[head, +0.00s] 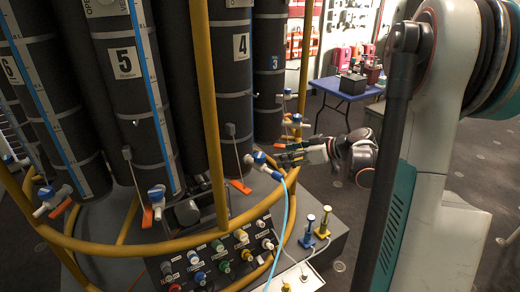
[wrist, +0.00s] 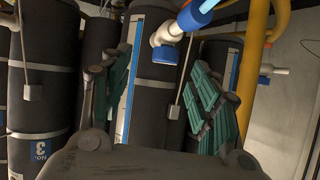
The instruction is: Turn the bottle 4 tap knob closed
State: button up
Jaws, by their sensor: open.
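Bottle 4 is a tall dark cylinder with a white "4" label (head: 241,46) in the head view. A blue-and-white tap (head: 260,158) stands out low in front of it, with a light blue hose (head: 288,215) hanging from its end. My gripper (head: 287,157) is just right of this tap, pointing left at about its height. In the wrist view a white tap with a blue knob (wrist: 165,54) appears at top centre, beyond the open fingers (wrist: 158,92); it looks like the same tap. The fingers hold nothing.
A yellow rail (head: 215,235) rings the bottles, with an upright post (head: 210,100) left of the tap. Bottle 3's tap (head: 294,121) is close above my gripper. A panel of coloured connectors (head: 220,262) lies below. Orange tags hang by the taps.

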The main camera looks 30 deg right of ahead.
aim_at(260, 155)
jog(key=w+a+f+b, duration=0.1)
jog(key=w+a, duration=0.1)
jog(key=w, duration=0.1)
jog(key=w+a+f+n+y, duration=0.1)
jog(key=w+a, duration=0.1)
jog(key=w, duration=0.1)
jog(key=w+a+f+n+y+b, duration=0.1)
jog(key=w+a, duration=0.1)
jog(key=shift+w+f+b, duration=0.1)
jog(key=shift+w+b, duration=0.2)
jog(key=shift+w, duration=0.1)
dwell(0.3)
jog(key=c, duration=1.1)
